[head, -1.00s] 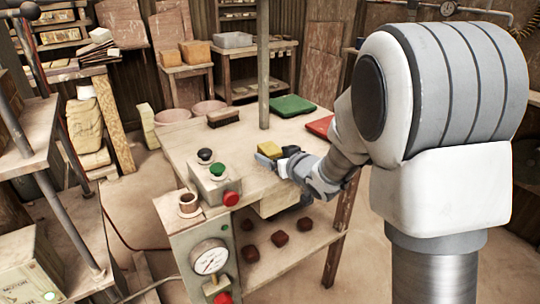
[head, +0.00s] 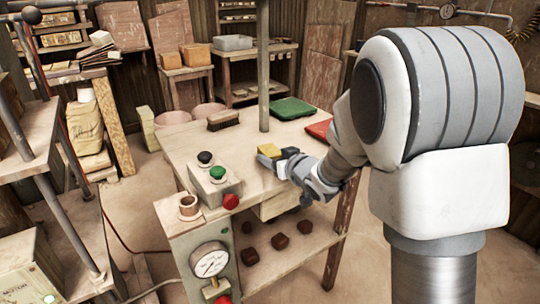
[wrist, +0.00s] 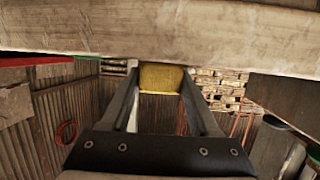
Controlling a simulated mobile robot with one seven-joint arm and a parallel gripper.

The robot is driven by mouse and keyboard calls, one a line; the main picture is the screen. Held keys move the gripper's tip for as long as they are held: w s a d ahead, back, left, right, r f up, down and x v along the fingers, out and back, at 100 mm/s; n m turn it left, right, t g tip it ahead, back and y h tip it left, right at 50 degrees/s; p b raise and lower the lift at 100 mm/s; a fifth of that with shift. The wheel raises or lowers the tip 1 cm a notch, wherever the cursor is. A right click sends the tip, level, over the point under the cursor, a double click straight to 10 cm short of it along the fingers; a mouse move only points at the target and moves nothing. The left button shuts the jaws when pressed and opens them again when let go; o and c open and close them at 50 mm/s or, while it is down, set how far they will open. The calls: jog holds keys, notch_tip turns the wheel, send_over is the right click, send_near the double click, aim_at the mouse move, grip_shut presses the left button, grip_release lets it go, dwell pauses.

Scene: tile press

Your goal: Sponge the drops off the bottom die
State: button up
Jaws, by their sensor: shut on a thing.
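My gripper (head: 277,154) is shut on a yellow sponge (head: 269,151), over the right part of the wooden table (head: 183,142) in the head view. In the wrist view the sponge (wrist: 161,77) sits between my two fingertips (wrist: 160,84), below a pale wooden edge that crosses the top of the picture. I cannot tell from the head view whether the sponge touches the tabletop. I cannot make out the bottom die or any drops on it. A stand with upright rods (head: 71,214) is at the left, only partly in view.
A control box with buttons (head: 215,183), a brush (head: 223,120), a green pad (head: 293,108) and a red pad (head: 319,129) are on the table. A post (head: 263,65) rises from it. Several dark red pieces (head: 279,241) lie on the shelf below. A gauge (head: 209,261) is in front.

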aim_at(274, 153)
jog(key=shift+r+p, duration=2.05)
jog(key=shift+r, duration=0.85)
